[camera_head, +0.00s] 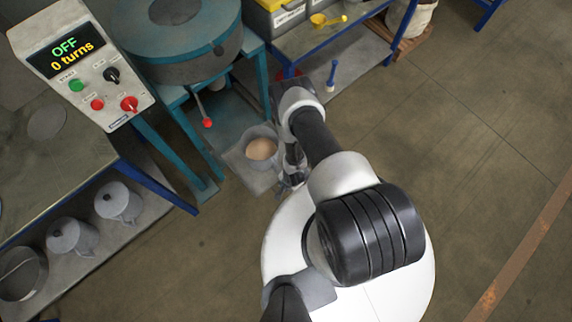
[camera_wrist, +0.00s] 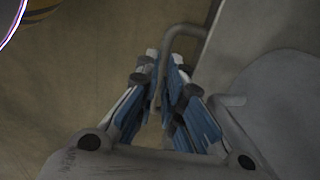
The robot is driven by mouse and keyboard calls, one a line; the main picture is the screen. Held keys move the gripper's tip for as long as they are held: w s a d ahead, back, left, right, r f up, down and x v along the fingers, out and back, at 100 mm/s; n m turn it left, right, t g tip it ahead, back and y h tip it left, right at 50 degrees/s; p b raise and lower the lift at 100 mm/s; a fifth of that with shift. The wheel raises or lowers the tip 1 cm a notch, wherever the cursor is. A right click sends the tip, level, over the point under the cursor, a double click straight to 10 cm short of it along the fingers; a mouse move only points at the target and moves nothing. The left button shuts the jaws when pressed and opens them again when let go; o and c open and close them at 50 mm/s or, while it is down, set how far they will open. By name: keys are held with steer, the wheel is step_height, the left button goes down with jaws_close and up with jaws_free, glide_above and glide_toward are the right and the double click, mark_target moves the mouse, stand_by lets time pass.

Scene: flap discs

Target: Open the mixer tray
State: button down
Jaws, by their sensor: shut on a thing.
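The mixer (camera_head: 185,72) is a teal and grey round drum on a teal stand, at the upper left of the head view. Low beside it is a flat grey tray (camera_head: 244,174), bearing a grey pot (camera_head: 258,134) with light brown contents. The tray seems to be the flat grey surface at the right of the wrist view (camera_wrist: 252,45). A bent grey rod handle (camera_wrist: 183,29) stands out from its edge. My gripper (camera_wrist: 165,75), with blue-padded fingers, is shut on this handle. In the head view my gripper (camera_head: 288,186) is small and partly hidden by my arm.
A control box (camera_head: 82,65) reads "OFF 0 turns". A red-knobbed lever (camera_head: 207,122) hangs below the drum. A lower shelf (camera_head: 150,212) at left holds several grey pots. A blue-framed bench (camera_head: 350,25) stands behind. The floor (camera_head: 470,120) at right is clear.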

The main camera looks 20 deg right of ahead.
steer(key=shift+s+f, duration=0.1)
steer(key=c, duration=1.7)
jaws_free()
steer(key=r, duration=0.4)
steer(key=s+r, duration=0.1)
steer(key=r, duration=0.3)
steer(key=s+r, duration=0.1)
steer(key=r, duration=0.3)
steer(key=shift+d, duration=0.35)
